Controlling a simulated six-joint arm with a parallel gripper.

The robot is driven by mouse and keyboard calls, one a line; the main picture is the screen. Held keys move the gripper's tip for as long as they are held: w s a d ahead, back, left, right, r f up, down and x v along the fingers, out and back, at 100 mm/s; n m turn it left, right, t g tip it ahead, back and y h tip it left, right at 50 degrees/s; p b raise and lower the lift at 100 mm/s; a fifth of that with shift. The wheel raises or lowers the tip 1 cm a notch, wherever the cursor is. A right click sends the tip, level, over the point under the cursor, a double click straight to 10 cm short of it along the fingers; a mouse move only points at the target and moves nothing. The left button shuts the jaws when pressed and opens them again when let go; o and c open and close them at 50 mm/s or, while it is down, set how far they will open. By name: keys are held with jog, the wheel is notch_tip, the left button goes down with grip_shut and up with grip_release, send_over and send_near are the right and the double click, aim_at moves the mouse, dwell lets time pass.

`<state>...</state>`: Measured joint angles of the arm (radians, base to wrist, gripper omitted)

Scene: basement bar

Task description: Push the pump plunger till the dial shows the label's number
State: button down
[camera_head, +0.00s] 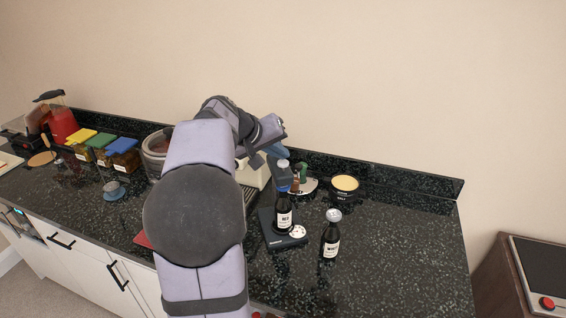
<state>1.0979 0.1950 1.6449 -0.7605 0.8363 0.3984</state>
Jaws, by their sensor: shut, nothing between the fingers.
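A dark bottle (284,218) with a blue collar and a white label stands upright on a black scale-like base (270,238). The label's print is too small to read surely. A round white dial (297,232) sits at the base's right front; its reading cannot be made out. My gripper (270,155) is shut and empty, up and to the left of the bottle top, in front of the back wall. Its fingertips are small and partly merge with things behind, so contact with the pump top cannot be told. The plunger is not clearly distinguishable.
A second dark bottle (331,240) with a pale cap stands right of the base. Jars with coloured lids (102,141) and a red blender (63,124) stand left. The counter's right side is clear.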

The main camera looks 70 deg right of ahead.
aim_at(280, 164)
jog(key=shift+f+b, duration=1.1)
jog(key=shift+f, duration=0.05)
dwell(1.0)
jog(key=shift+r, duration=0.1)
dwell(0.3)
jog(key=shift+r+p, duration=1.15)
jog(key=shift+r, duration=0.3)
jog(key=shift+r, duration=0.1)
jog(key=shift+r+p, duration=1.85)
jog(key=shift+r, duration=0.6)
